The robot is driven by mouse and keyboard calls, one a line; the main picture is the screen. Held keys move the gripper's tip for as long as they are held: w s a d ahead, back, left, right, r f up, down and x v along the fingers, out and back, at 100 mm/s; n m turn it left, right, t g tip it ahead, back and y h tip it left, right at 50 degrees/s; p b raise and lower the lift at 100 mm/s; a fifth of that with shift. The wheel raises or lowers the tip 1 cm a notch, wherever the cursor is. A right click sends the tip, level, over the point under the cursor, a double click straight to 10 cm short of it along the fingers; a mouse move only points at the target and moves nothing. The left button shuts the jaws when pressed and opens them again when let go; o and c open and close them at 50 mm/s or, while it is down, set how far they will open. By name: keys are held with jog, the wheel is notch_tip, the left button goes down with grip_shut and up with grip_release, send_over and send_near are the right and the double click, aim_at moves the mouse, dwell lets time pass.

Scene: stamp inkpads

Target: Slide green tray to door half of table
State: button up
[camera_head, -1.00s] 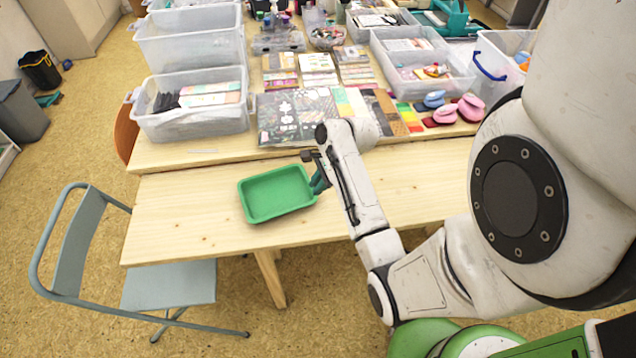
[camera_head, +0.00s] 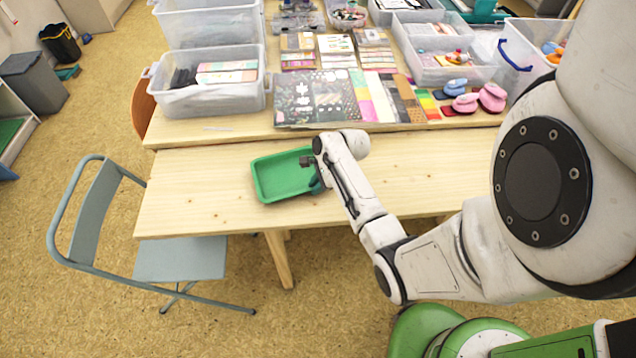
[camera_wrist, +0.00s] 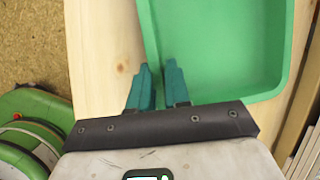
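The green tray (camera_head: 256,181) is a shallow rectangular tray lying on the near part of the pale wooden table (camera_head: 190,205), left of my arm. It looks empty. My gripper (camera_head: 318,172) is at the tray's right side in the head view, partly hidden by my own arm. In the wrist view, the tray (camera_wrist: 222,50) fills the upper right. The teal fingers of my gripper (camera_wrist: 157,75) stand on either side of the tray's wall, close together, and appear shut on it. The exact contact is hard to see.
Clear bins (camera_head: 212,92), a patterned mat (camera_head: 315,97), sample strips and pink stamps (camera_head: 491,97) fill the far part of the table. The near part left of the tray is bare wood. A blue-grey chair (camera_head: 180,258) stands at the table's near left.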

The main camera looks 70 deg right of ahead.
grip_shut()
jog(key=shift+s+a, duration=0.1)
jog(key=shift+a, duration=0.1)
dwell(0.3)
